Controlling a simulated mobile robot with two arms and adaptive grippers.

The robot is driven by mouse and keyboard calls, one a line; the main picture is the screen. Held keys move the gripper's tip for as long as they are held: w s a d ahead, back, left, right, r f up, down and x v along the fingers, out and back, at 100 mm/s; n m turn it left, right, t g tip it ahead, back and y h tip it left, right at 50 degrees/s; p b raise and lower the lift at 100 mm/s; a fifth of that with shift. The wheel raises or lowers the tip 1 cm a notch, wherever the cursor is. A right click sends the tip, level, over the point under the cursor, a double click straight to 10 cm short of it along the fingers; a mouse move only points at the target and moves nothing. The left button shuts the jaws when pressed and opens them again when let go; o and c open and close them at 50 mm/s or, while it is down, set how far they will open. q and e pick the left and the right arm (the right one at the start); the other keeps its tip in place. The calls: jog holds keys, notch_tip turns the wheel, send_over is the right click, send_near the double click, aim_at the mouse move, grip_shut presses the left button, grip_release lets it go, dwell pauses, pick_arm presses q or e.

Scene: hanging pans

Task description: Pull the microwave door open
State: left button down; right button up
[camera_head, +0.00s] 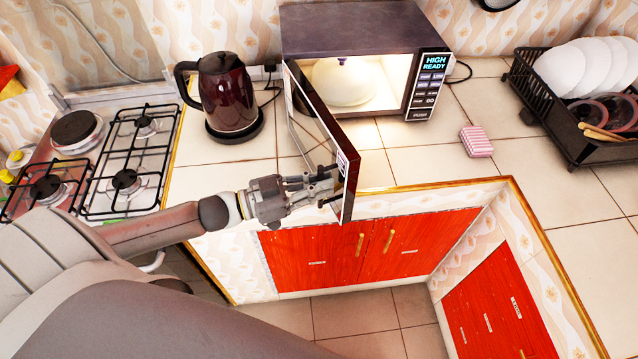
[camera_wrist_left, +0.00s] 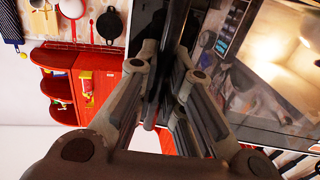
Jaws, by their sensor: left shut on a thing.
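The microwave (camera_head: 360,38) stands on the back counter with its inside lit and a pale rounded thing (camera_head: 345,82) in it. Its display reads "HIGH READY". The microwave door (camera_head: 322,125) is swung well open on its left side and points out toward me over the counter. My left gripper (camera_head: 328,186) is at the door's free edge, low down. In the left wrist view the fingers (camera_wrist_left: 165,85) lie on either side of the dark door edge and are shut on it. The lit microwave inside (camera_wrist_left: 285,45) shows at the upper right there. My right gripper is not in view.
A dark red kettle (camera_head: 228,95) stands left of the door. A gas stove (camera_head: 125,165) is at the far left. A pink striped sponge (camera_head: 476,141) and a dish rack with plates (camera_head: 575,105) are to the right. The counter between microwave and rack is mostly clear.

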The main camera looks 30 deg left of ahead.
pick_arm(q)
jog(key=c, duration=1.5)
grip_release()
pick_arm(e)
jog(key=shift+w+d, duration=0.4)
pick_arm(q)
jog(key=v, duration=1.1)
jog(key=shift+s+a, duration=0.25)
jog(key=shift+s, duration=0.05)
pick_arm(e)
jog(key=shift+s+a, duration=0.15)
